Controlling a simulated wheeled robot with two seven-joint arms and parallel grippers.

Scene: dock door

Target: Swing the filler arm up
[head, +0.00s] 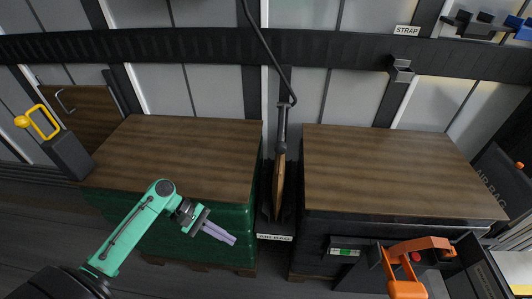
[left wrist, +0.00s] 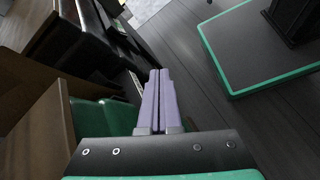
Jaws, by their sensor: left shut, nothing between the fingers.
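A dark filler piece (head: 281,125) on a black hose hangs upright between the two wood-topped loads. Its lower end meets a narrow brown bag (head: 279,185) in the gap, above a label reading AIR BAG (head: 275,238). I cannot tell where its pivot is. My left gripper (head: 220,234), with lavender fingers, is shut and empty in front of the left load's green side, left of and below the filler piece. In the left wrist view its fingers (left wrist: 159,98) lie together with nothing between them. My right gripper's fingers are not in view.
The left load (head: 180,150) is green-wrapped; the right load (head: 390,165) is dark-sided. A yellow handle (head: 42,122) stands on a dark post at left. An orange bent part (head: 420,246) is at lower right, beside a dark box with a green light (head: 344,252). A STRAP label (head: 407,30) is above.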

